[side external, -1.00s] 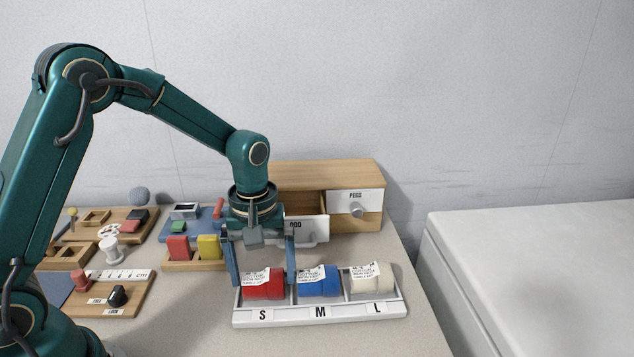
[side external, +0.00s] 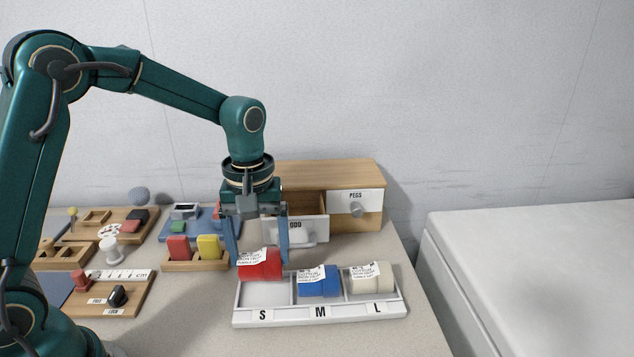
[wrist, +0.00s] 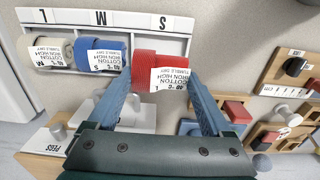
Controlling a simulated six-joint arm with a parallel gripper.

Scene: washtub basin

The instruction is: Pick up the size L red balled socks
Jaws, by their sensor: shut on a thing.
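The red balled socks (side external: 267,271) are between the fingers of my gripper (side external: 258,262), raised just above the S compartment of the white tray (side external: 275,323). In the wrist view the red socks (wrist: 150,62) sit between the two blue fingertips, with a white care tag hanging on their near side. My gripper is shut on the red socks. The S compartment below is empty.
Blue socks (side external: 320,289) lie in the M compartment and cream socks (side external: 384,283) in the L compartment. Behind stands a wooden drawer unit (side external: 330,174) with one drawer pulled out. Several small boards with blocks and pegs lie to the left.

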